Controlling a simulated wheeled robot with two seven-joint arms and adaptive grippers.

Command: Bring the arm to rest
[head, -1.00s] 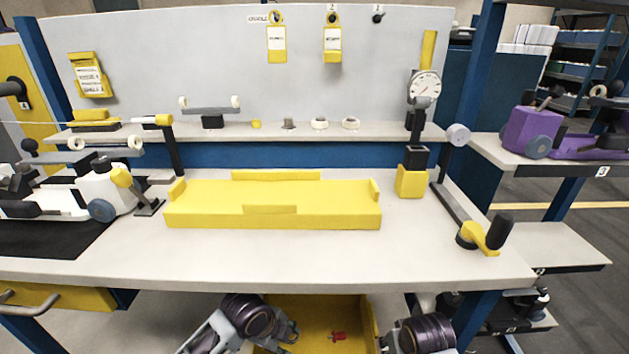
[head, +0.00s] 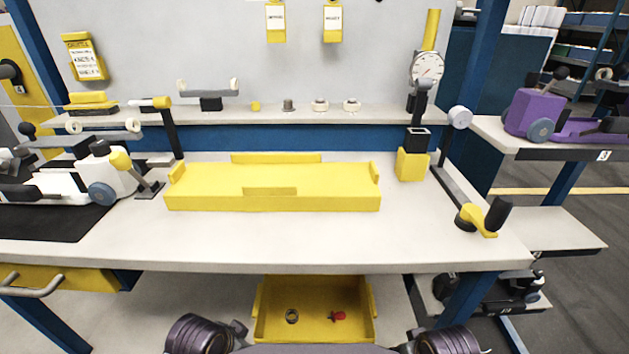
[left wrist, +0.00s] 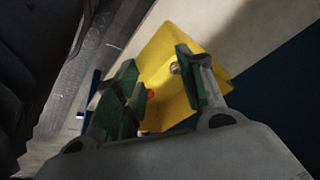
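My left and right arms show only as dark, banded links at the bottom edge of the head view, one at each side of the yellow bin (head: 263,325). My left gripper (left wrist: 156,72) shows in the left wrist view. Its green-padded fingers are apart with nothing between them. Beyond the fingers is the same yellow bin (left wrist: 152,55). A dark ring (head: 292,316) and a small red piece (head: 338,316) lie in the bin. My right gripper is not in view.
The workbench (head: 300,240) stands in front of me, its front edge above my arms. It carries a long yellow tray (head: 270,200), a yellow-handled crank (head: 478,219) at right and a white-and-black device (head: 70,187) at left. The bench's front strip is clear.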

